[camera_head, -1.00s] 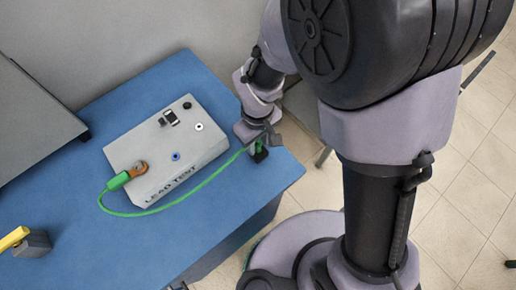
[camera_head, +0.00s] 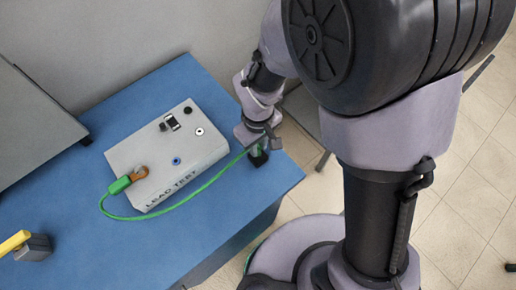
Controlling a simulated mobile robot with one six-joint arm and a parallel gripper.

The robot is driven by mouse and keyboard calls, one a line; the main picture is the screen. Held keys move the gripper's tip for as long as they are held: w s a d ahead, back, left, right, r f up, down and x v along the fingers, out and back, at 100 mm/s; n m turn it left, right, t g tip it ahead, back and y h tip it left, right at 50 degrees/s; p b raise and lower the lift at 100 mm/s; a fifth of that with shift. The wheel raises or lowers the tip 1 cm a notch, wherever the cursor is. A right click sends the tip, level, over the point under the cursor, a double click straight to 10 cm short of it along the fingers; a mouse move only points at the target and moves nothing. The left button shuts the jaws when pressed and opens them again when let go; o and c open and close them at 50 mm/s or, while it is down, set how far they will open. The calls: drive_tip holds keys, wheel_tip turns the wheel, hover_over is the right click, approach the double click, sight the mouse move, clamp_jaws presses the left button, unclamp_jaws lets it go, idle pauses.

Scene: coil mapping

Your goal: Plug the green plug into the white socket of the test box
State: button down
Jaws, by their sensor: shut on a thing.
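The test box (camera_head: 150,157) is a light grey box marked LEAD TEST on the blue table. Its white socket (camera_head: 199,131) is a small white ring with a dark centre near the right end, with nothing in it. My gripper (camera_head: 255,146) is at the table's right end, right of the box, shut on the green plug (camera_head: 254,151). The plug is mostly hidden by the fingers. It is right at a small black block (camera_head: 259,160); I cannot tell whether it still sits in it. The green cable (camera_head: 200,188) runs from the plug around the box's front to its left end.
A green connector with an orange clip (camera_head: 128,181) is at the box's left end. The box top also has a blue socket (camera_head: 176,160), a black socket (camera_head: 187,110) and a switch (camera_head: 172,122). A yellow-handled dark object (camera_head: 35,246) lies at lower left; a grey panel (camera_head: 35,115) stands at left.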

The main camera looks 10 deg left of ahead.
drive_tip(key=shift+r+p, duration=0.7)
drive_tip(key=shift+r, duration=0.35)
wheel_tip(320, 180, up, 4)
drive_tip(key=p, duration=0.3)
drive_tip(key=shift+f, duration=0.3)
